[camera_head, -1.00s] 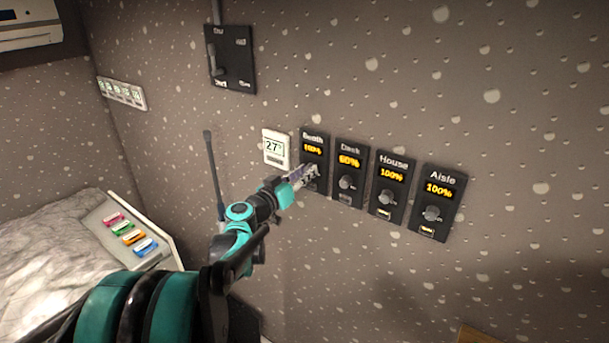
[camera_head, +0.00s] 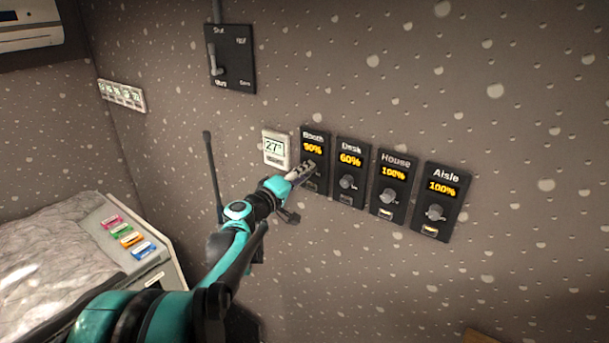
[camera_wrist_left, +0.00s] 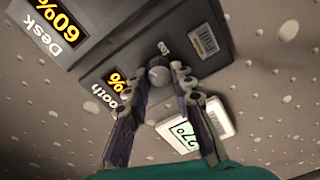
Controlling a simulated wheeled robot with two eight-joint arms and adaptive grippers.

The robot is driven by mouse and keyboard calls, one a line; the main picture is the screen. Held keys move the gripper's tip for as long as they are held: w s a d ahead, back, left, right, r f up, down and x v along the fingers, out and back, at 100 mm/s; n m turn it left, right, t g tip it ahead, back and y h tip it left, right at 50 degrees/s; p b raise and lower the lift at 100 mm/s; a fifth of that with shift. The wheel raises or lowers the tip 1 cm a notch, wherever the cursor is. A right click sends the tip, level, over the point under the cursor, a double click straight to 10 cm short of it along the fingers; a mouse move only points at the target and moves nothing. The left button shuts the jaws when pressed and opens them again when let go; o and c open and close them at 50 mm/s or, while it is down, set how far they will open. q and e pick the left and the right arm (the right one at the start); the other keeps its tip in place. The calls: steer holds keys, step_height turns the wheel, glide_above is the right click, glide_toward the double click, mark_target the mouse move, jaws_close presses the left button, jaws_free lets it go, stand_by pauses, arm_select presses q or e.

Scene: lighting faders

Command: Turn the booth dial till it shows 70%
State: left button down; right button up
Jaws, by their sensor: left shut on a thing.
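The dark booth panel (camera_head: 325,137) is on the wall at the left end of a row of fader panels. Its amber display (camera_head: 313,149) appears to read 90%, though the first digit is slightly blurred. My left gripper (camera_head: 307,171) is at the panel, shut on the booth dial. In the left wrist view the round grey booth dial (camera_wrist_left: 158,74) shows between the two fingertips. There the gripper hides part of the display, leaving a percent sign visible. My right gripper is not in view.
The Desk panel (camera_head: 351,145) reads 60%, close on the right. House (camera_head: 394,158) and Aisle (camera_head: 443,175) read 100%. A white thermostat (camera_head: 275,148) showing 27° is close on the left. A lever switch panel (camera_head: 233,60) is above.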

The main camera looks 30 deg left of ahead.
arm_select(q)
steer(key=shift+d+f+n+b, duration=0.15)
steer(key=shift+n+b, duration=0.35)
steer(key=shift+n, duration=4.1)
steer(key=shift+a+f+n+b, duration=0.1)
steer(key=shift+n+b, duration=0.4)
steer(key=shift+n, duration=4.1)
steer(key=shift+d, duration=0.1)
steer(key=c, duration=1.3)
jaws_free()
steer(key=shift+s, duration=0.1)
steer(key=s, duration=0.8)
steer(key=s+a, duration=0.1)
steer(key=s, duration=0.3)
steer(key=shift+w, duration=0.1)
